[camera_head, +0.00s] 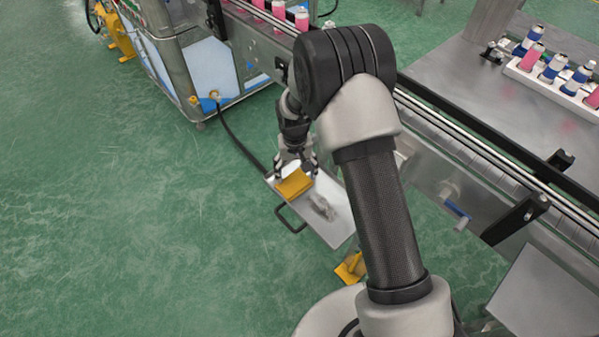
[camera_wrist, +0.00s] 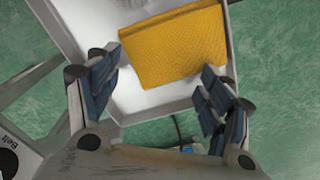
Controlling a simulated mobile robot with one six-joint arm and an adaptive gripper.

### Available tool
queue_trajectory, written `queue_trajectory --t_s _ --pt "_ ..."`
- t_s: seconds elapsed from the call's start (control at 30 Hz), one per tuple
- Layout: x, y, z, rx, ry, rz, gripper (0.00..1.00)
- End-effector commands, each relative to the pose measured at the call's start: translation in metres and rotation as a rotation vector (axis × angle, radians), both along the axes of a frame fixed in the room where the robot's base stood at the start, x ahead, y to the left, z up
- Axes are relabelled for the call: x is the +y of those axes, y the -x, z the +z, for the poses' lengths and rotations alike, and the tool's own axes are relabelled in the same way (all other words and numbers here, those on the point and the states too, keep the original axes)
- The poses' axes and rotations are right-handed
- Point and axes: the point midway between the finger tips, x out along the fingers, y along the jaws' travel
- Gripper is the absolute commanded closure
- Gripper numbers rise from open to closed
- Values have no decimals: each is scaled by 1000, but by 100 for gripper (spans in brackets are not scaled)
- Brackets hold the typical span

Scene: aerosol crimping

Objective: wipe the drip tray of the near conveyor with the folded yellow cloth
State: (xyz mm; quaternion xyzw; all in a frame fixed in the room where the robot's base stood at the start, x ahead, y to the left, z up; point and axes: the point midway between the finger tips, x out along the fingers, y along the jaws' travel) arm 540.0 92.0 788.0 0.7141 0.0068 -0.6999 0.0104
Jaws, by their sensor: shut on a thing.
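The folded yellow cloth (camera_head: 294,183) is at the upper-left end of the drip tray (camera_head: 338,232) in the head view. My gripper (camera_head: 295,168) is above the tray, shut on the cloth. In the wrist view the yellow cloth (camera_wrist: 178,45) sits between the blue-padded fingers of my gripper (camera_wrist: 162,75), over the white tray (camera_wrist: 150,97). I cannot tell whether the cloth touches the tray floor. A grey smear (camera_head: 322,207) marks the tray's middle, to the right of the cloth. My arm hides part of the area to the right of the tray.
The near conveyor (camera_head: 470,138) runs diagonally beside the tray, with pink cans (camera_head: 279,10) at its far end. A black handle (camera_head: 289,219) sticks out from the tray's left side. A dark hose (camera_head: 237,140) reaches the tray's far end. Green floor (camera_head: 120,220) lies open at left.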

Motion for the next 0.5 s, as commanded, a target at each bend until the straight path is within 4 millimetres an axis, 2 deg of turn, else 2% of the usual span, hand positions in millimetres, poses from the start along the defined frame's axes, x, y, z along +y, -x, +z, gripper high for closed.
queue_trajectory --t_s 0.03,0.5 --pt "9 17 -7 39 -5 -14 65" --pt "-10 41 -3 34 -7 -15 65"
